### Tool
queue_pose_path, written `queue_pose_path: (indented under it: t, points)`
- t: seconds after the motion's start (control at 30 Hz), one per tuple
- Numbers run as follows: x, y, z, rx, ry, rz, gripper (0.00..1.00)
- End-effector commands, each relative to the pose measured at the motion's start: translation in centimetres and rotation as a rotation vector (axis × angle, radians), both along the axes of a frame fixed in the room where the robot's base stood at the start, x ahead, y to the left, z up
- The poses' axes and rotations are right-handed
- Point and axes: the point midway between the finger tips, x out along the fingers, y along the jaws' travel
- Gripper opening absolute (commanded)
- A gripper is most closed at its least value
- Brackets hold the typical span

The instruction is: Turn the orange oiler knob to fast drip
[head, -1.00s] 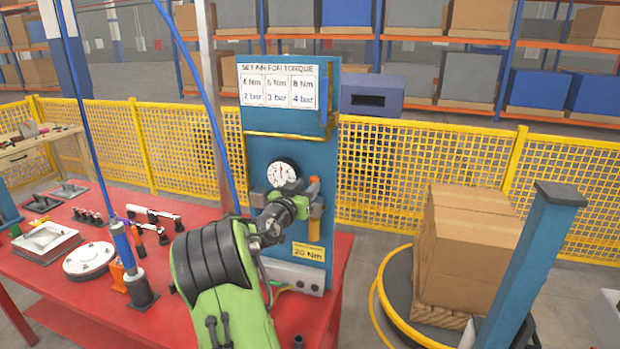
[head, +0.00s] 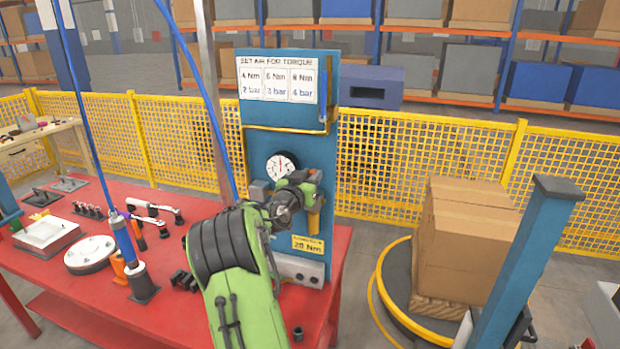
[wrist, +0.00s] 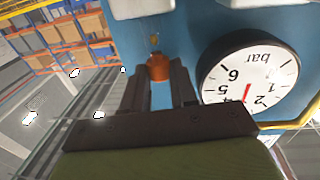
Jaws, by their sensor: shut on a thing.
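The orange oiler knob (wrist: 158,68) shows in the wrist view on the blue panel, between the tips of my gripper (wrist: 160,77). My gripper is shut on it, one dark finger on each side. In the head view my gripper (head: 309,180) is at the panel, right of the round gauge, and hides the knob. The yellow oiler body (head: 313,222) hangs just below my gripper. The drip setting cannot be read.
The pressure gauge (wrist: 258,75) is close to the right finger in the wrist view. The blue panel (head: 262,143) stands on the red table (head: 190,305), which holds tools and a round white flange (head: 90,254). Stacked boxes (head: 465,240) stand at right.

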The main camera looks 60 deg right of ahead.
Motion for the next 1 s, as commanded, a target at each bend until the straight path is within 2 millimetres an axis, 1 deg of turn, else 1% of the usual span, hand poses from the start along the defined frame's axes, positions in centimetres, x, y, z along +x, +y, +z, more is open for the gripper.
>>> queue_pose_path:
  t: [0.27, 0.63, 1.0]
  points:
    - [-0.6, -0.1, 0.0, -0.002, -0.002, 0.136, 0.00]
    - [-1.6, -0.5, -0.2, -0.005, 0.001, 0.444, 0.00]
    - [-1.8, -0.8, -0.3, -0.006, 0.004, 0.697, 0.00]
